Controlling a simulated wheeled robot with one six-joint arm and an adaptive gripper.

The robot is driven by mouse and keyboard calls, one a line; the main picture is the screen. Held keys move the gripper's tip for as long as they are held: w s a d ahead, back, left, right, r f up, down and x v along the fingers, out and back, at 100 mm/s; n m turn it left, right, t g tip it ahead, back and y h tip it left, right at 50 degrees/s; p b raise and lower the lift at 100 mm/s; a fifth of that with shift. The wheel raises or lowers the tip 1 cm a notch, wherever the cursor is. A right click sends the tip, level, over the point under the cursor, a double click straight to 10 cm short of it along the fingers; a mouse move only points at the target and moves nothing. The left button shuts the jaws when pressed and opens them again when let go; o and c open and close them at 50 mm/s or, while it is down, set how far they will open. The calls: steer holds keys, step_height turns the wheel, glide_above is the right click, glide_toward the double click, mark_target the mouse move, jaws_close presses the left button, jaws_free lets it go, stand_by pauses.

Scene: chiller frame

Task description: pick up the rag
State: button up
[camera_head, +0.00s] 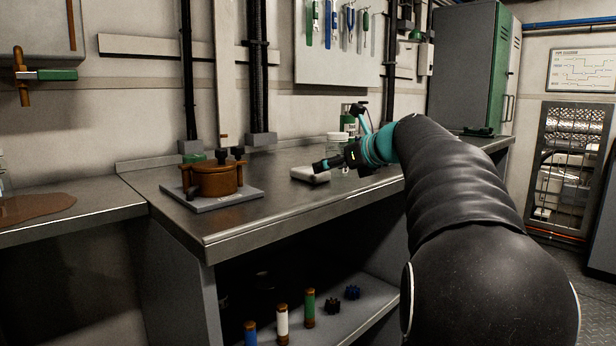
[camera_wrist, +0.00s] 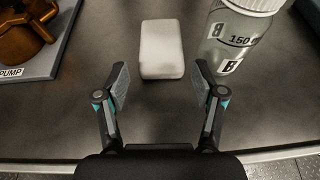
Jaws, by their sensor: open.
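The rag is a pale, folded block (camera_wrist: 162,49) lying flat on the dark worktop in the wrist view. In the head view the rag (camera_head: 309,175) lies on the steel bench, partly behind my gripper. My gripper (camera_wrist: 160,87) is open and empty. Its two fingers are spread left and right at the rag's near end, and the rag lies ahead of the gap between them. In the head view my gripper (camera_head: 326,164) is low over the bench beside the rag.
A bottle marked B (camera_wrist: 238,38) stands close to the right of the rag. A brown pump (camera_head: 212,180) sits on a grey plate at the left. The bench's front edge is near my gripper. Several coloured cylinders stand on the lower shelf (camera_head: 345,318).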

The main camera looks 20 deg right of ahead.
mark_target(312, 170)
steer(key=shift+x, duration=4)
steer(key=shift+d, duration=0.1)
steer(key=c, duration=0.7)
